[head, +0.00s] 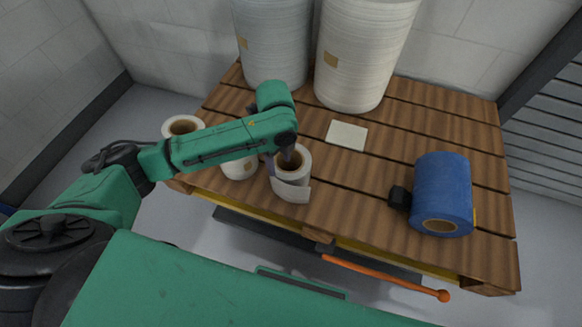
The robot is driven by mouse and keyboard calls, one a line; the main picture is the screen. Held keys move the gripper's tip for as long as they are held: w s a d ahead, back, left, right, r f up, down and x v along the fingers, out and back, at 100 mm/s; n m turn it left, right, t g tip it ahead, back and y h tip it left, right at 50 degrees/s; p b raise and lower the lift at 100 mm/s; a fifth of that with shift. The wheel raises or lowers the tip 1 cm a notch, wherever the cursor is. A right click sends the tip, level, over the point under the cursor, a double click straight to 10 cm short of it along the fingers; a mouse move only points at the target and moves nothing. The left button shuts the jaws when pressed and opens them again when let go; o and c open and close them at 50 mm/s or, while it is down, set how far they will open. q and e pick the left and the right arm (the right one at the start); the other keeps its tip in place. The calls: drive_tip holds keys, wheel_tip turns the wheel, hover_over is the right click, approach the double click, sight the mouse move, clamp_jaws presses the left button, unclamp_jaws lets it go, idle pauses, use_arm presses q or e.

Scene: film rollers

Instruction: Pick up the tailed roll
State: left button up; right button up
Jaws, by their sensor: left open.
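The tailed roll (292,182) is a small white roll with a brown core, standing upright near the front edge of the wooden pallet. A loose flap of film hangs from its front side. My left gripper (280,158) points down at the top of this roll. Its jaws are open, and a finger shows at the core opening. The arm hides part of the gripper, so I cannot tell whether the fingers touch the roll. My right gripper is not in view.
Two similar white rolls stand to the left, one (184,126) at the pallet's left edge, one (240,169) partly behind my arm. Large wrapped rolls (362,55) stand at the back. A pale sheet (346,135) lies mid-pallet. An orange bar (385,278) sticks out in front.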

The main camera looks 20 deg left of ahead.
sight(279, 179)
use_arm(q)
wheel_tip(279, 179, down, 4)
drive_tip(key=shift+w+r, duration=0.1)
drive_tip(key=shift+r, duration=0.15)
drive_tip(key=f, duration=0.5)
drive_tip(key=shift+s+a+f, duration=0.1)
drive_tip(key=shift+s+f, duration=0.2)
clamp_jaws()
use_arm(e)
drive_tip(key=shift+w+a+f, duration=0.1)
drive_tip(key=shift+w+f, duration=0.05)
use_arm(q)
drive_tip(key=shift+r, duration=0.1)
idle(0.3)
drive_tip(key=shift+w, duration=0.15)
